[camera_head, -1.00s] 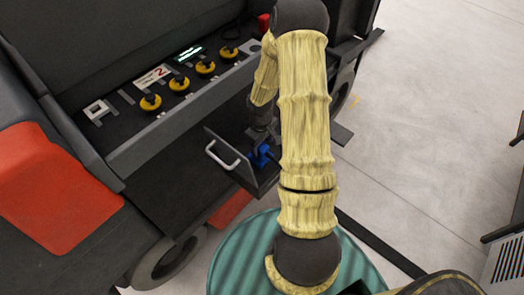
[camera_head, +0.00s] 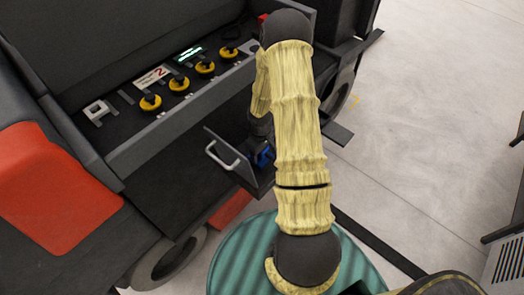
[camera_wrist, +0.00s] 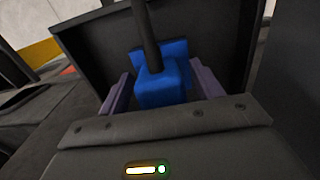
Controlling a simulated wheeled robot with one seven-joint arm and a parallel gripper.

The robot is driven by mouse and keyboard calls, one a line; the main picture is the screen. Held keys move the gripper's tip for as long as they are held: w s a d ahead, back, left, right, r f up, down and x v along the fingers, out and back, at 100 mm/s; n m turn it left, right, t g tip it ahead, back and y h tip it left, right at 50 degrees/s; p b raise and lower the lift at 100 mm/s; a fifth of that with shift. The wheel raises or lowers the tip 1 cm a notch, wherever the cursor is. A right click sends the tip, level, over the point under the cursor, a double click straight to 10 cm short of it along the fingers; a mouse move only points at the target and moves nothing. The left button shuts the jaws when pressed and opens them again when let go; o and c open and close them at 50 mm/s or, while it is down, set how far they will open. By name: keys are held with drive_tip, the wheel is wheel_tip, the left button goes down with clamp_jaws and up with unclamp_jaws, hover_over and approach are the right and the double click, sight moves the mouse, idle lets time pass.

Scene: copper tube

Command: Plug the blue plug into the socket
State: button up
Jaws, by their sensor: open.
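The blue plug (camera_head: 264,155) is in the open drawer-like tray (camera_head: 216,140) on the vehicle's side, partly hidden by my arm in the head view. In the wrist view the blue plug (camera_wrist: 158,92) sits between my two purple-grey fingers, with a dark cable or rod rising in front of it. My gripper (camera_wrist: 160,72) is open, with a finger on each side of the plug and small gaps visible. I cannot tell whether the blue part just behind is the plug or the socket. No separate socket can be made out.
The tray has a light handle (camera_head: 222,158). Above it is a panel with several yellow knobs (camera_head: 179,83) and a small green display. A red cover (camera_head: 55,190) is at left. A green ribbed round surface (camera_head: 235,255) lies below my arm. Open floor is at right.

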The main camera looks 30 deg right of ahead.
drive_tip(key=c, duration=1.1)
drive_tip(key=shift+o, duration=0.2)
wheel_tip(320, 180, up, 10)
drive_tip(key=shift+r+p, duration=0.1)
drive_tip(key=shift+p, duration=0.5)
